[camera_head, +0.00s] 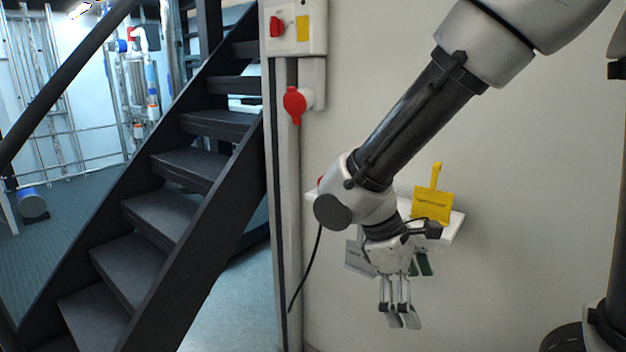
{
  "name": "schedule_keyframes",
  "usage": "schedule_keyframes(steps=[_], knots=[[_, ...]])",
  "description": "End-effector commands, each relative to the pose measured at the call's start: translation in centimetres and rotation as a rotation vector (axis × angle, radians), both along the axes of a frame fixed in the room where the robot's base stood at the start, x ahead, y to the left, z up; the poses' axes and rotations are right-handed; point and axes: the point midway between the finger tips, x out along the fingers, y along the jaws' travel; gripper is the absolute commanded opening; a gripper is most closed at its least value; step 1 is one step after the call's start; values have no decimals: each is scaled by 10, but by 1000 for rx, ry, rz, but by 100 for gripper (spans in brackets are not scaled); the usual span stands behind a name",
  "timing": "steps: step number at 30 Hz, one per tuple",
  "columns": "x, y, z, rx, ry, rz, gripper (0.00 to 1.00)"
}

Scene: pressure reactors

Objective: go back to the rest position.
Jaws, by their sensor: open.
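My gripper (403,322) hangs pointing down at the lower middle right of the head view, in front of the pale wall. Its fingers are apart and nothing shows between them. My arm comes down to it from the upper right. Behind the gripper and wrist, a white shelf (455,228) on the wall is partly hidden. A yellow tag (432,205) with dark print stands at the shelf's right part. A grey plate (358,258) and a green item (424,264) show beside my wrist, partly covered.
A dark staircase (165,215) with a handrail fills the left. A white box with a red switch (277,27) and a red round plug (296,104) are mounted on the wall post. A black cable (307,270) hangs down. Wall to the right of the gripper is clear.

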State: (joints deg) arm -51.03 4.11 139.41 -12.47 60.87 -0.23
Motion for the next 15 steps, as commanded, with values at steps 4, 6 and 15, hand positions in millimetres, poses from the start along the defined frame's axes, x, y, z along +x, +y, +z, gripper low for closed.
schedule_keyframes(steps=[4,6,15], knots=[[0,-44,37,234,-124,-302,100],[-2,-65,53,328,-195,-431,100],[-30,-159,119,543,-561,-845,100]])
